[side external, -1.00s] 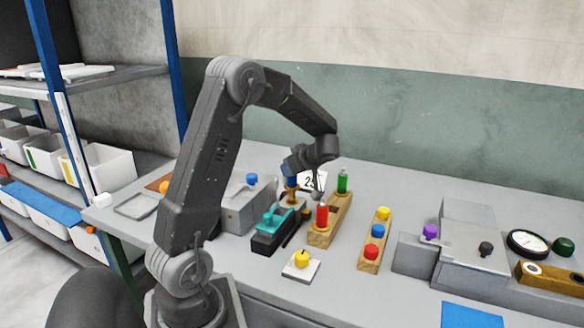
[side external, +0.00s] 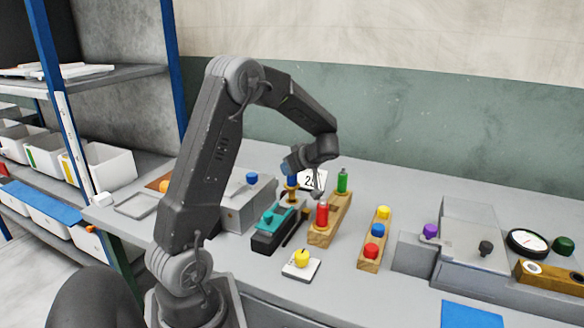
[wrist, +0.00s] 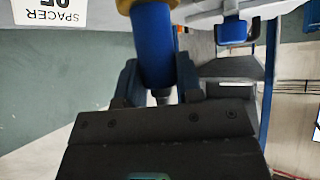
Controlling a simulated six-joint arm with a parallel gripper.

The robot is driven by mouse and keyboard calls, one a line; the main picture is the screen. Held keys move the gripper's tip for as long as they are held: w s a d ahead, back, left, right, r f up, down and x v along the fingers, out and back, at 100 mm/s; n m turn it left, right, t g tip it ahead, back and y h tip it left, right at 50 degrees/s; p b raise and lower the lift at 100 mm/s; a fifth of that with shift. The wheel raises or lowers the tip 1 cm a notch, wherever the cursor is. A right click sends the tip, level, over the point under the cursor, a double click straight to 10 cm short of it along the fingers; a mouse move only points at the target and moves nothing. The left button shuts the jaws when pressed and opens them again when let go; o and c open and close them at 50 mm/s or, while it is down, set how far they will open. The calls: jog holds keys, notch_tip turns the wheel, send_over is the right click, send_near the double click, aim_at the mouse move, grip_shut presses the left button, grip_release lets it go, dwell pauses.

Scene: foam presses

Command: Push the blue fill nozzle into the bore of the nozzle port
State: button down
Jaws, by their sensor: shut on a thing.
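The blue fill nozzle (wrist: 153,45) is between the two fingers of my gripper (wrist: 158,85) in the wrist view. Its blue body has a tan collar at the picture's top edge. In the side external view the nozzle (side external: 291,181) shows small beside my gripper (side external: 298,172), with its brass-coloured part downward. It is held above the bench, behind a teal-topped black fixture (side external: 262,243). The nozzle's tip is not clear, and it looks apart from what is below. I cannot tell which thing is the nozzle port; its bore is not clearly visible.
A wooden rack (side external: 318,238) with red and green nozzles stands right of the fixture. A grey box with a blue knob (side external: 252,178) stands to its left. A white plate with a yellow knob (side external: 302,257) lies in front. A gauge (side external: 528,242) stands at right.

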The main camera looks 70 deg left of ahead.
aim_at(295, 178)
jog(key=shift+f, duration=2.5)
dwell(1.1)
jog(key=c, duration=0.7)
grip_release()
jog(key=shift+f, duration=0.1)
jog(key=shift+r, duration=0.5)
notch_tip(295, 178, up, 3)
jog(key=shift+r, duration=0.1)
jog(key=s+a+r, duration=0.1)
jog(key=s+r, duration=0.1)
jog(key=s, duration=0.1)
jog(key=s+a+r, duration=0.1)
jog(key=s+r, duration=0.1)
jog(key=s, duration=0.2)
jog(key=s+a+r, duration=0.1)
jog(key=s+r, duration=0.2)
jog(key=s, duration=0.1)
jog(key=shift+s, duration=0.15)
jog(key=shift+d, duration=0.15)
